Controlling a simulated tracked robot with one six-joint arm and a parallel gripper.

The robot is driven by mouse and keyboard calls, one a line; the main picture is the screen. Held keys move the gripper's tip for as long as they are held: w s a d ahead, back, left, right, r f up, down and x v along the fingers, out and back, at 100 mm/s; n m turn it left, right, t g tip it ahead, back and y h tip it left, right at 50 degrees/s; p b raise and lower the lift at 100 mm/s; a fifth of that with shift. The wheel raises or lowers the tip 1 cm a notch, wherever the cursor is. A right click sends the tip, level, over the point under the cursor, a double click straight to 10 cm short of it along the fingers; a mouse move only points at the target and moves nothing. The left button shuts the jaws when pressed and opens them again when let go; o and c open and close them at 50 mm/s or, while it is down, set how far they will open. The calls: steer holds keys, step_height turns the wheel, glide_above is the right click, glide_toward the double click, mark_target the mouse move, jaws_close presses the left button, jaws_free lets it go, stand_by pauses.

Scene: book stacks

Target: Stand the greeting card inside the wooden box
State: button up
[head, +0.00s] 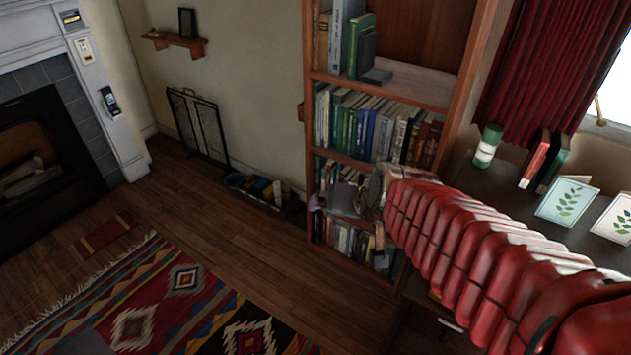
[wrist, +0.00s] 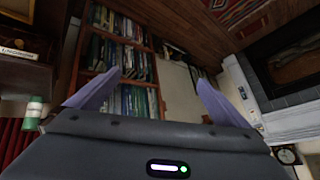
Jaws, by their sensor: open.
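A pale greeting card with a green leaf print (head: 567,201) stands on a dark surface at the right of the head view. A similar leaf-print card (head: 613,220) is beside it, cut by the picture edge. My gripper (head: 343,199) is at the end of the red arm, in front of the bookcase, well left of the cards. In the wrist view my gripper (wrist: 158,80) has its two pale fingers wide apart with nothing between them. I cannot make out the wooden box for sure in either view.
A bookcase (head: 390,95) full of books stands behind my gripper. A green-and-white container (head: 487,146) and upright books (head: 545,160) stand behind the cards. A low tray of items (head: 262,190) lies by the wall. The floor (head: 215,230) at left is mostly clear, with a patterned rug (head: 160,300).

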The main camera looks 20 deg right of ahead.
steer(key=s+a+r+n+g, duration=0.1)
steer(key=s+a+n, duration=0.1)
steer(key=s, duration=0.4)
steer(key=s+a+r+n+g, duration=0.1)
steer(key=s+a+r+n, duration=0.1)
steer(key=s, duration=0.4)
steer(key=shift+s, duration=0.15)
steer(key=shift+c, duration=0.2)
